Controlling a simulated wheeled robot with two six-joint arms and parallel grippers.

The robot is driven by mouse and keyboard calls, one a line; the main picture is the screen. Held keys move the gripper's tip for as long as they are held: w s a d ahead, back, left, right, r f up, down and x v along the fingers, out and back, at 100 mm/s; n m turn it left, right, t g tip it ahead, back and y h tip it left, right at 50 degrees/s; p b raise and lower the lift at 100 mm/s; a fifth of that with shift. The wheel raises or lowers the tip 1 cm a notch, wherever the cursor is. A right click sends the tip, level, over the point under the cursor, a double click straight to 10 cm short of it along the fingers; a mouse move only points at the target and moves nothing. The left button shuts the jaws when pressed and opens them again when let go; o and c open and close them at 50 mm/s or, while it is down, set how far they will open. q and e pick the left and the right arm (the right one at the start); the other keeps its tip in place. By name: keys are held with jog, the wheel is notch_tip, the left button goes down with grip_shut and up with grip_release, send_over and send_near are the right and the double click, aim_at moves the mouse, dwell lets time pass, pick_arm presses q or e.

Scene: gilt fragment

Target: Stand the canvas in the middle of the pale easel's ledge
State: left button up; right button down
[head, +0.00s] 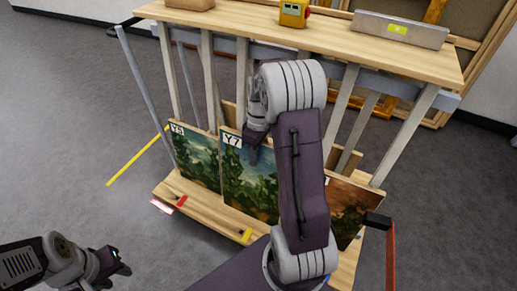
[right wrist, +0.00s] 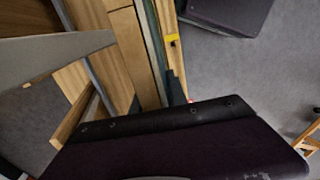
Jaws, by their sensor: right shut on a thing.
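A canvas (head: 249,178) marked Y7, painted with dark green trees, stands leaning in the middle of a wooden rack. My right gripper (head: 254,148) is at its top edge and shut on it; my arm hides the canvas's right side. In the right wrist view the canvas (right wrist: 157,45) seems to show nearly edge-on, and dark gripper parts fill the bottom. My left gripper (head: 112,265) is low at the left, away from everything; its finger gap is unclear. I cannot pick out the pale easel's ledge with certainty.
Another green canvas (head: 194,156) stands left of Y7, and a brown one (head: 350,207) stands right, partly behind my arm. The rack's top shelf (head: 230,24) holds a yellow device (head: 294,12) and a metal level (head: 400,29). Wooden frames stand behind.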

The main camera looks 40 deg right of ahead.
jog(key=s+a+r+p, duration=0.5)
jog(key=a+r+p, duration=0.2)
jog(key=r, duration=0.2)
dwell(0.7)
jog(key=shift+s+a, duration=0.15)
jog(key=s+a+p, duration=0.1)
jog(key=s+a, duration=0.3)
jog(key=a, duration=0.3)
jog(key=s+a+p, duration=0.1)
jog(key=s+a, duration=0.3)
jog(key=a, duration=0.4)
jog(key=shift+s+a, duration=0.2)
jog(key=shift+a, duration=0.1)
dwell(0.4)
dwell(0.4)
